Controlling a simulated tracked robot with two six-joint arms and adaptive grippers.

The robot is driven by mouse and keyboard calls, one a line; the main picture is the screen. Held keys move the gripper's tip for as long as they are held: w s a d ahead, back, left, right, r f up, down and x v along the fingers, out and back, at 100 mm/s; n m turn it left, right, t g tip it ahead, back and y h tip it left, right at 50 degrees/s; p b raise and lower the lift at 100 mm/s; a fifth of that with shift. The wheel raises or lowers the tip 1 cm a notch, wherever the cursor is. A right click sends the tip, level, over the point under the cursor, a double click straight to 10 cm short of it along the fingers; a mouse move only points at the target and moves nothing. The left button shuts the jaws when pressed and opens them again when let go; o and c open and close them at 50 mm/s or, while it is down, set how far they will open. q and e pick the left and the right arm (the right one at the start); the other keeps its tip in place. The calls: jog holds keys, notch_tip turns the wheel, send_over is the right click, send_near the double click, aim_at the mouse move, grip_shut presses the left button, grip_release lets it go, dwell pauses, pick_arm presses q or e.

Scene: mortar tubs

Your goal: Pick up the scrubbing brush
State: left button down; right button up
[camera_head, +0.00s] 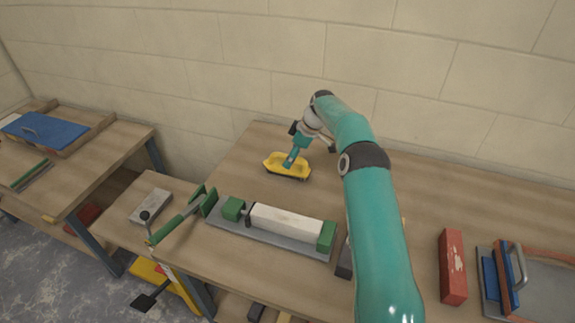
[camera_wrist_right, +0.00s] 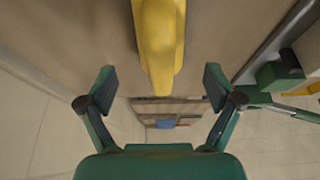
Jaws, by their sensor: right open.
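The scrubbing brush (camera_head: 287,171) has a yellow body with a dark underside and lies on the wooden bench near the back wall. My right gripper (camera_head: 291,160) is over it, pointing down, and hides part of its top. In the right wrist view the yellow body (camera_wrist_right: 160,45) runs in from the top edge, with its narrow end in line with the gap between the spread fingers of my right gripper (camera_wrist_right: 160,82). A gap shows on each side of it, and neither finger touches it. My left gripper is not in view.
In front of the brush, a white block (camera_head: 286,224) sits between green end pieces on a grey plate. A red brick (camera_head: 453,266) and a grey tray (camera_head: 545,290) stand at the right. A blue float (camera_head: 42,131) lies on another bench. Bare bench surrounds the brush.

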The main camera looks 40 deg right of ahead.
aim_at(274, 164)
jog(key=p+x, duration=0.1)
jog(key=x, duration=0.3)
jog(key=shift+f+p, duration=0.1)
jog(key=shift+p, duration=0.25)
jog(key=shift+w+a+f, duration=0.1)
jog(key=shift+w+f, duration=0.1)
jog(key=shift+f, duration=0.15)
jog(key=c, duration=1.3)
